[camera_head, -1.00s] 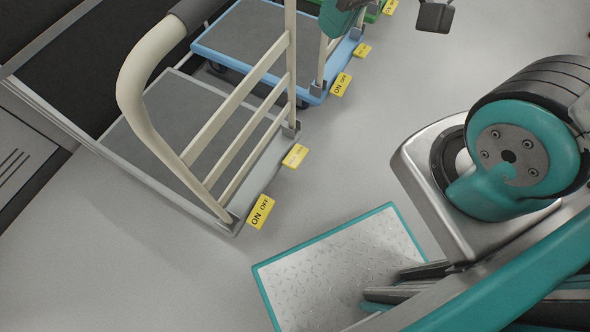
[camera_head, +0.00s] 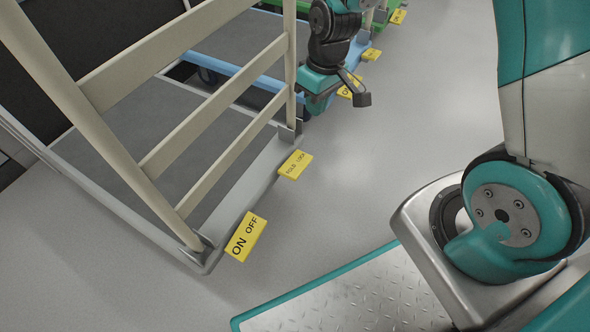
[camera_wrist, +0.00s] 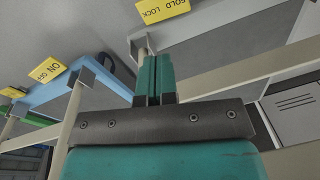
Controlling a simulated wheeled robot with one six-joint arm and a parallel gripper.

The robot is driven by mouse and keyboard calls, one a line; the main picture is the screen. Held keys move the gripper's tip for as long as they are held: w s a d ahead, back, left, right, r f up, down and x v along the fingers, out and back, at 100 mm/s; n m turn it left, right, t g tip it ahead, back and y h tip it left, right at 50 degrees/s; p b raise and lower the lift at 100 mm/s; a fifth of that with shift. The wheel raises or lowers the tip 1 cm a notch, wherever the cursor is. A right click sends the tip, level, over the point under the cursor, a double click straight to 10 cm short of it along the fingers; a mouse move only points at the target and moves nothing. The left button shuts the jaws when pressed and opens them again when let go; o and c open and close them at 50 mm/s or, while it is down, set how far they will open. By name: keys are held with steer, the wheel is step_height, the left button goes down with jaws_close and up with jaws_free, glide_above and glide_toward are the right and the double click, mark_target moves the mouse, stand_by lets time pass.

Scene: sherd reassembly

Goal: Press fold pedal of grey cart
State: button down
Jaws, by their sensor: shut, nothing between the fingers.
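The grey cart (camera_head: 240,182) stands at the left in the head view, with its cream rail handle upright. Its yellow FOLD LOCK pedal (camera_head: 296,164) sticks out from the near edge, and a yellow ON OFF pedal (camera_head: 246,236) sits nearer on the same edge. The FOLD LOCK pedal also shows at the top of the wrist view (camera_wrist: 162,10). My gripper (camera_head: 317,104) is beyond and above the fold pedal, apart from it. In the wrist view its two teal fingers (camera_wrist: 155,68) are together with nothing between them.
A blue cart (camera_head: 225,72) stands behind the grey one; its ON OFF pedal (camera_head: 350,87) is partly hidden by my gripper. A green cart (camera_head: 268,8) is farther back. Open grey floor (camera_head: 420,150) lies right of the pedals.

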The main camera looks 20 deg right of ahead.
mark_target(294, 170)
steer(key=w+a+f+n+g, duration=0.1)
steer(key=a+f+n, duration=0.1)
steer(key=f, duration=0.7)
steer(key=shift+w+a+n+g+y, duration=0.3)
steer(key=shift+a+y, duration=0.1)
steer(key=shift+a, duration=0.2)
steer(key=b+x, duration=0.6)
steer(key=x, duration=0.4)
steer(key=shift+s+r, duration=0.1)
steer(key=shift+r, duration=0.05)
